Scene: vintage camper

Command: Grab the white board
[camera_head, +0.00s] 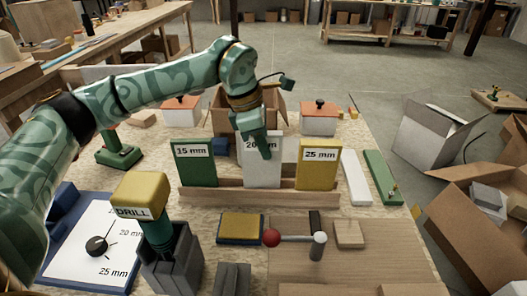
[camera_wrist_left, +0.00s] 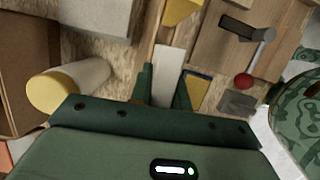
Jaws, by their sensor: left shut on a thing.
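The white board (camera_head: 262,174), its label partly hidden and reading "20", stands upright in a wooden rack (camera_head: 330,198). A green "15 mm" board (camera_head: 195,168) stands to its left and a yellow "25 mm" board (camera_head: 319,170) to its right. My left gripper (camera_head: 266,152) reaches down from above, over the white board's upper part. In the left wrist view its two green fingers (camera_wrist_left: 163,92) lie on either side of the white board (camera_wrist_left: 168,72), shut on it. My right gripper is not in view.
A yellow-topped drill (camera_head: 140,190) stands in a grey holder at front left. A red-ended rod (camera_head: 295,238) lies in front of the rack. A flat white strip (camera_head: 356,178) and a green strip (camera_head: 383,177) lie at right. Open cartons (camera_head: 465,220) stand beyond the table's right side.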

